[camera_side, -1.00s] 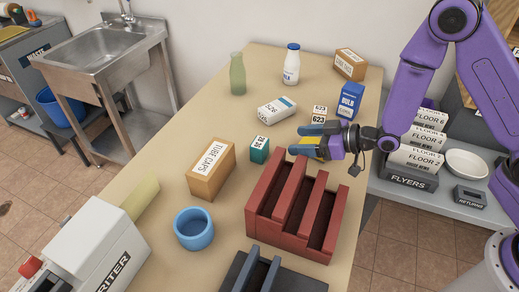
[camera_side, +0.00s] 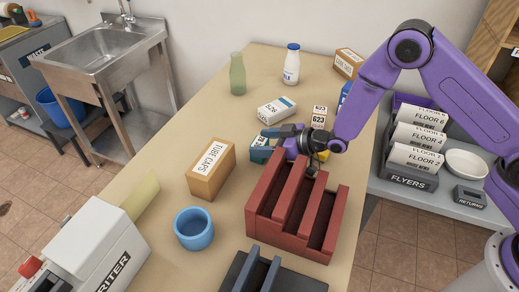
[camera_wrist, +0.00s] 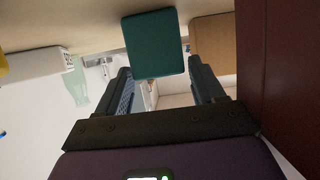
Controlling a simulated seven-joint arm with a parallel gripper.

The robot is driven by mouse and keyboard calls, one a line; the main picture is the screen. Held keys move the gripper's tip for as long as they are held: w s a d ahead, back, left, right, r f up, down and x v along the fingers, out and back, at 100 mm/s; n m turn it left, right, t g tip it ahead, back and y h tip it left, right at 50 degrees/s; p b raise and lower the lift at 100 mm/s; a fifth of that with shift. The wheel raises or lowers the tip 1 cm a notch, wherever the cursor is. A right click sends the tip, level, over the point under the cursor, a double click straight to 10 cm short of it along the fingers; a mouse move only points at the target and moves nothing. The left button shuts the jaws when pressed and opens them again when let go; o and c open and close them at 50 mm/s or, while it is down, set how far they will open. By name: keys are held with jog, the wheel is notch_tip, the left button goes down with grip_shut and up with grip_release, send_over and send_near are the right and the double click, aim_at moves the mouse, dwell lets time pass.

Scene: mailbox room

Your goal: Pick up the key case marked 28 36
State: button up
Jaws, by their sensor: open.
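The key case is a small teal box (camera_side: 259,155) with a white label on top, standing on the table left of the red rack. In the side view my gripper partly covers it and its label is too small to read surely. My gripper (camera_side: 268,141) is low over the table, pointing left, with its fingers at the case. In the wrist view the plain teal face (camera_wrist: 155,43) shows ahead of and between the open fingertips (camera_wrist: 160,70). I cannot tell whether either finger touches it.
The red slotted rack (camera_side: 290,215) stands close to my gripper. The tube caps box (camera_side: 211,168) is left of the case, a blue cup (camera_side: 193,229) nearer. A white box (camera_side: 276,110) and a box marked 623 (camera_side: 319,118) stand behind. The left table strip is fairly clear.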

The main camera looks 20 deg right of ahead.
jog(key=shift+w+a+f, duration=0.2)
jog(key=shift+w+a, duration=0.1)
jog(key=c, duration=0.7)
jog(key=shift+c, duration=0.5)
jog(key=shift+r, duration=0.15)
